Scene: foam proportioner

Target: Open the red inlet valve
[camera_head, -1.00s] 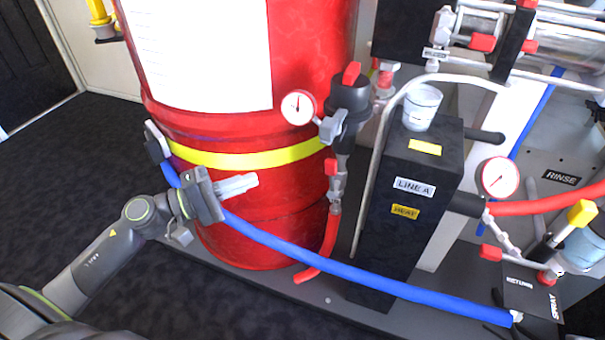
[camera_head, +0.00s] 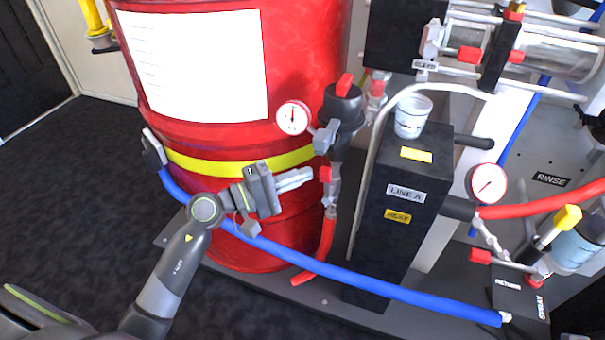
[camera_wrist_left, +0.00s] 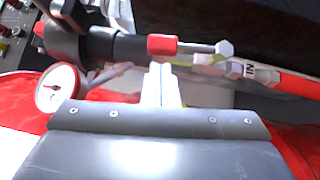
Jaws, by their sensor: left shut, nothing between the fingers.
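The red inlet valve handle (camera_head: 325,174) sits on the metal fitting below the black pump head, in front of the red drum (camera_head: 190,120). In the left wrist view the red handle (camera_wrist_left: 162,45) lies just beyond my fingertips, with a pale "IN" tag (camera_wrist_left: 250,71) on the line to its right. My left gripper (camera_head: 308,175) is shut and empty, its fingers pointing right toward the handle with a small gap in the head view. In the wrist view the left gripper (camera_wrist_left: 161,68) appears close below the handle; I cannot tell if it touches. My right gripper is not in view.
A pressure gauge (camera_head: 293,117) and the black pump head (camera_head: 343,105) stand above the handle. A red hose (camera_head: 322,255) hangs under the valve. The black "LINE A" box (camera_head: 385,250) stands to the right.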

